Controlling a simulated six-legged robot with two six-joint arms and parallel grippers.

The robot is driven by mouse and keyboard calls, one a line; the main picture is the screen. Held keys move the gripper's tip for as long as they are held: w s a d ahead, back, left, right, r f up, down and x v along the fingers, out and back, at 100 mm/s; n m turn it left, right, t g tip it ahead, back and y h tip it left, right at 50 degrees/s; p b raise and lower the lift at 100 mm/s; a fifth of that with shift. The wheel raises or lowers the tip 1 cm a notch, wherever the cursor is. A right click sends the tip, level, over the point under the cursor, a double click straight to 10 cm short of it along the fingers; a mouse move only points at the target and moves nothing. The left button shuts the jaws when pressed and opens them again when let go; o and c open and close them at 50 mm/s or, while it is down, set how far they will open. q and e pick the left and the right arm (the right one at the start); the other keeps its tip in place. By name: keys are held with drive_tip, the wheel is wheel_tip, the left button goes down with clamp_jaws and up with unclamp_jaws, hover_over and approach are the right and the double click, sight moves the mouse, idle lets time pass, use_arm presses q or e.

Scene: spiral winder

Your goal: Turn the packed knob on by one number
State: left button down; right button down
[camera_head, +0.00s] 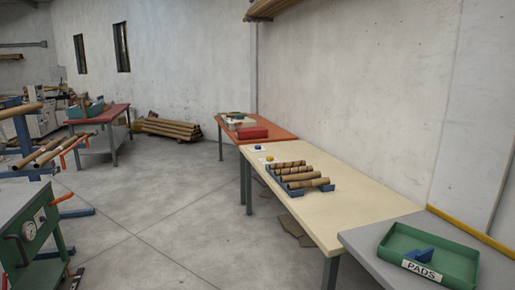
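A small blue knob-like piece (258,147) sits on a white plate at the far end of the cream table (315,207). A small yellow knob-like piece (269,158) is just nearer, on another white plate. Both are too small to read any label or number, so I cannot tell which is the packed knob. Neither of my grippers shows in the head view.
Several brown tubes (296,170) lie in a blue rack on the cream table. A green tray (430,250) marked PADS holds a blue item on the grey table at right. A green machine with a gauge (29,230) stands left. The middle floor (165,215) is clear.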

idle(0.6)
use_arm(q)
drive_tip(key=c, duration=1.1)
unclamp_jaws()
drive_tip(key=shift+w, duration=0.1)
